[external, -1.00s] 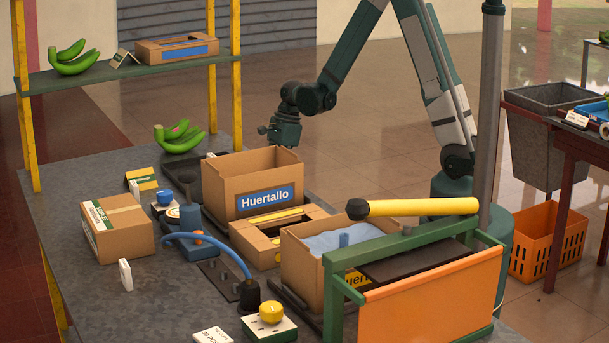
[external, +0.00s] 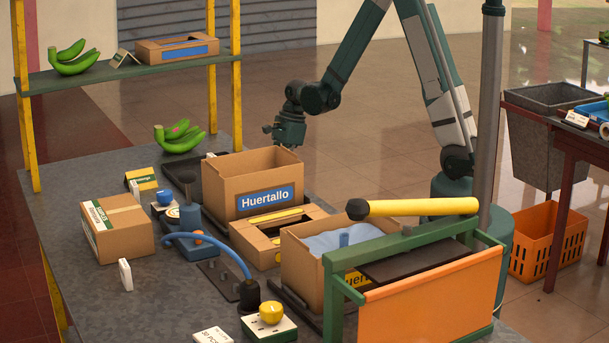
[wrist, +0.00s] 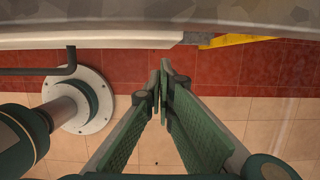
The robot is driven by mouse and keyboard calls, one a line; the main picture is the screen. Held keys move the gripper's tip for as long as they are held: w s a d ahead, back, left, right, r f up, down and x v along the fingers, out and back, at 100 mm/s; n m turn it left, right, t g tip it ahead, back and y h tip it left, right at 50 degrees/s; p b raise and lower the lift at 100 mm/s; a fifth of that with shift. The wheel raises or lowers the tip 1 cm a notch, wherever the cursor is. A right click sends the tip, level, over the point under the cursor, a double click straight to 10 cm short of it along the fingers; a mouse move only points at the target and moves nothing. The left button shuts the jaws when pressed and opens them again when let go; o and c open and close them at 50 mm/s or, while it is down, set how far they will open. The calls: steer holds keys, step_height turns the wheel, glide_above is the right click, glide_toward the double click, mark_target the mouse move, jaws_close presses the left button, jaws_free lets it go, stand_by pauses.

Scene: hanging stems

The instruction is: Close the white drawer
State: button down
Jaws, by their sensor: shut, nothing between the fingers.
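In the wrist view a long pale, whitish edge (wrist: 100,40) runs across the top, beneath a grey surface. It may be the front of the white drawer, but I cannot tell for sure or see how far it stands out. No white drawer shows in the external view. My gripper (wrist: 163,88) is shut and empty, its green fingertips together just below that edge in the picture, with a gap visible between. In the external view my gripper (external: 288,132) is at the table's far side, behind the Huertallo box, which may hide its fingertips.
The grey table (external: 95,290) holds the open Huertallo box (external: 225,195), a closed carton (external: 125,230), green bananas (external: 180,138) and a blue-hosed device (external: 200,240). A yellow post (wrist: 235,41) shows beside the pale edge. Open floor lies beyond the table.

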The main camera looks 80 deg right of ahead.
steer(key=s+d+p+v, duration=0.1)
steer(key=p+v, duration=0.1)
steer(key=v, duration=0.8)
steer(key=shift+s+d+p, duration=0.3)
steer(key=shift+d+p, duration=0.05)
steer(key=shift+a, duration=0.1)
steer(key=s+a+r+n+t+h, duration=0.1)
steer(key=s+a+r+n, duration=0.1)
steer(key=a+r+n, duration=0.45)
steer(key=s+a+r+n+t+h, duration=0.1)
steer(key=s+a+r+n, duration=0.2)
steer(key=a+r+n, duration=0.3)
steer(key=s+a+r+n+t, duration=0.3)
steer(key=s+a+r+n, duration=0.4)
steer(key=s+a+n, duration=0.5)
steer(key=shift+a+n, duration=0.7)
steer(key=shift+n, duration=0.55)
